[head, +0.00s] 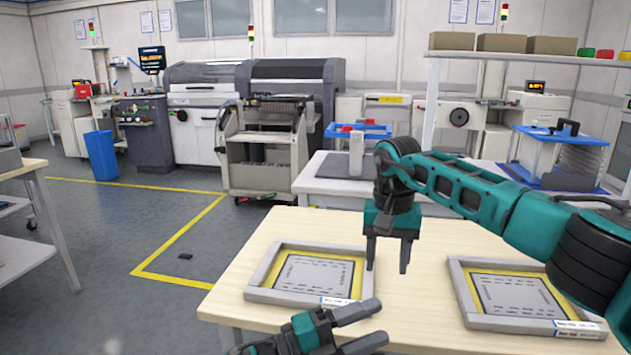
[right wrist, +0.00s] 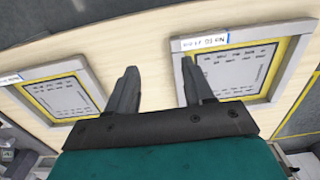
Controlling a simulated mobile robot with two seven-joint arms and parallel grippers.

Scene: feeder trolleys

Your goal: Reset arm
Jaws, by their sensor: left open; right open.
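My right gripper (head: 387,262) comes in from the right in the head view and points down. Its two fingers are apart and empty, above the wooden table (head: 415,300) beside the left framed stencil. In the right wrist view its open fingers (right wrist: 163,90) have bare table between them. My left gripper (head: 368,325) is low in the head view, its fingers apart with nothing between them. It is at the near edge of the left framed stencil (head: 262,276) and overlaps it in the picture; I cannot tell whether they touch.
A second framed stencil (head: 470,295) lies on the right of the table, partly behind my right arm. A feeder trolley (head: 265,150) stands at the machines behind. A white table (head: 335,185) is beyond. A blue bin (head: 101,155) stands on the floor. The marked floor at left is mostly clear.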

